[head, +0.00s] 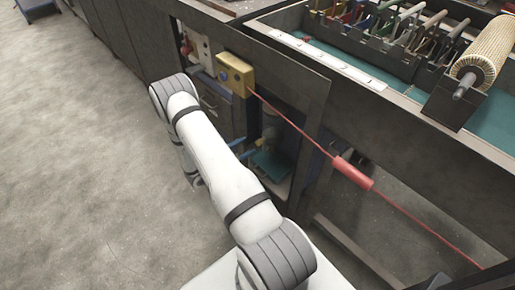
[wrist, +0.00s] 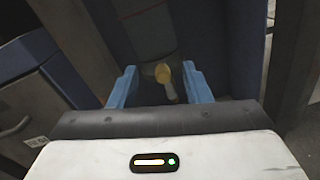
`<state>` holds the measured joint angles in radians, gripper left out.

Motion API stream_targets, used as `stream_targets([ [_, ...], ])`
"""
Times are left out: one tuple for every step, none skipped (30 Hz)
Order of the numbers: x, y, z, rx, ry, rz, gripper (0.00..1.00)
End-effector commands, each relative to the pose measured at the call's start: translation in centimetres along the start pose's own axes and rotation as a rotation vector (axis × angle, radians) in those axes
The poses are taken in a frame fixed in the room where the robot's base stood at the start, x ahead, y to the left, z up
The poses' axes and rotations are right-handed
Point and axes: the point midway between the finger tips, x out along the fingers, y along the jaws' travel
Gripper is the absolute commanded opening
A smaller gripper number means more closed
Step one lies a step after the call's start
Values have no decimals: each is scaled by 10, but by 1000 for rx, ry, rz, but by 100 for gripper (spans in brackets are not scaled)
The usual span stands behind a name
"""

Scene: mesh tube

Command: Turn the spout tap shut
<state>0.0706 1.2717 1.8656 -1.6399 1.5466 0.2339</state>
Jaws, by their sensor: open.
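A small brass-yellow tap (wrist: 163,73) with a short pale lever (wrist: 170,92) shows in the wrist view, in front of a dark recess. It appears between the two blue fingers of my gripper (wrist: 159,78), which stand apart with nothing held. I cannot tell how far beyond the fingertips the tap is, or whether anything touches it. In the head view my arm reaches toward the recess under the bench; blue finger parts show there, but the tap cannot be made out.
A yellow box (head: 235,73) with a blue button is on the bench front. A red cord with a red grip (head: 352,173) runs from it to the lower right. A roller (head: 487,55) and tools are on top. A blue-edged cabinet (wrist: 40,80) stands left in the wrist view.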

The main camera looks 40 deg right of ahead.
Motion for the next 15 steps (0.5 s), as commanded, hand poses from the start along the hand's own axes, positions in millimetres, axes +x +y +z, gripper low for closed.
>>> stream_targets([
  [0,-4,-17,-18,-3,26,44],
  [1,-5,-23,-24,-4,40,44],
  [1,-6,-29,-32,-5,54,44],
  [1,-7,-32,-36,-6,64,44],
  [1,-7,-34,-39,-7,70,44],
  [2,-8,-37,-41,-7,76,44],
  [4,-8,-38,-42,-8,80,44],
  [6,-7,-39,-43,-8,81,44],
  [11,-7,-39,-43,-8,81,44],
  [15,-7,-38,-42,-8,80,44],
  [20,-6,-38,-42,-8,80,44],
  [26,-6,-38,-42,-8,79,44],
  [31,-6,-38,-41,-8,78,44],
  [36,-6,-38,-41,-8,79,44],
  [43,-5,-38,-41,-8,78,44],
])
